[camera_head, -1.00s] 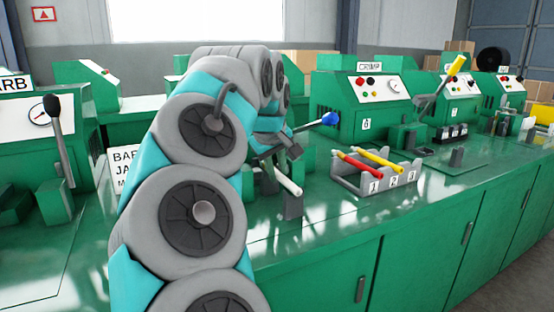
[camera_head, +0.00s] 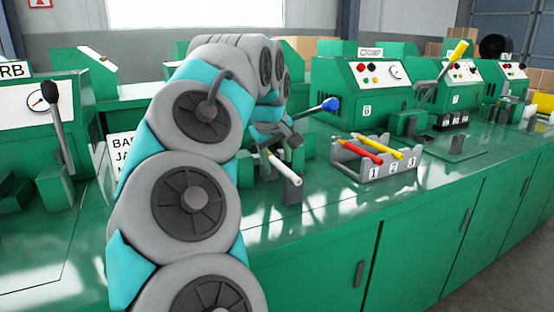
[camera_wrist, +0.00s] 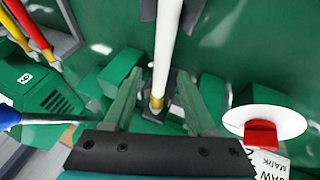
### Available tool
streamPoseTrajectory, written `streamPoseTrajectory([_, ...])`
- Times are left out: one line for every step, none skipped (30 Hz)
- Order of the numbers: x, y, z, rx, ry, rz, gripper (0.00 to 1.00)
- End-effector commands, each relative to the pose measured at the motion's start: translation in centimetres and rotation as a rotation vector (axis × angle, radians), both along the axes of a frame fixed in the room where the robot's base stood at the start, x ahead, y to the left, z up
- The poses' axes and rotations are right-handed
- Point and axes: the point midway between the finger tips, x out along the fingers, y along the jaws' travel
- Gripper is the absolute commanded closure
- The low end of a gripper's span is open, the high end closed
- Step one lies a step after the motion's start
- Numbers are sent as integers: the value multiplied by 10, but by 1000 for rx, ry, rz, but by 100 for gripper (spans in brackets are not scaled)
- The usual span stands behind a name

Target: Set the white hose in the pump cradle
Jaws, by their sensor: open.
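In the wrist view the white hose (camera_wrist: 168,45) runs down the middle to a brass-coloured end. My gripper (camera_head: 279,147) is at the far end of the hose, partly hidden by my arm. In the wrist view my gripper (camera_wrist: 160,80) is open, with one finger on each side of the hose and gaps between. A grey rack (camera_head: 372,173) numbered 1, 2, 3 holds a red and a yellow hose. I cannot tell which part is the pump cradle.
A blue-knobbed lever (camera_head: 329,104) sticks out just right of my gripper. The crimp machine (camera_head: 362,98) stands behind the rack. A black-knobbed lever machine (camera_head: 40,125) is at left. The bench top (camera_head: 330,212) in front of the rack is clear.

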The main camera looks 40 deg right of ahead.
Motion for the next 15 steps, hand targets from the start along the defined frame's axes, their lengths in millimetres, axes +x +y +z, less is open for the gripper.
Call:
streamPoseTrajectory([0, 0, 1, 0, 0, 0, 43])
streamPoseTrajectory([-1, 0, 1, 0, 0, 0, 43])
streamPoseTrajectory([-1, 1, 3, -1, 0, 0, 43])
streamPoseTrajectory([-2, 2, 5, -1, -1, 0, 43])
streamPoseTrajectory([-3, 3, 8, -1, 0, 0, 43])
streamPoseTrajectory([-5, 4, 12, -2, 0, -2, 43])
streamPoseTrajectory([-6, 6, 15, -1, 0, -3, 43])
streamPoseTrajectory([-7, 7, 19, -2, -1, -3, 43])
streamPoseTrajectory([-9, 9, 25, -3, 0, -3, 43])
streamPoseTrajectory([-10, 11, 29, -2, -2, -3, 43])
streamPoseTrajectory([-12, 13, 33, -1, -2, -2, 43])
streamPoseTrajectory([-13, 16, 39, -1, -2, -2, 43])
streamPoseTrajectory([-14, 18, 43, -3, -2, 0, 43])
streamPoseTrajectory([-16, 20, 47, -4, -1, -1, 43])
streamPoseTrajectory([-17, 22, 52, -5, -3, -2, 43])
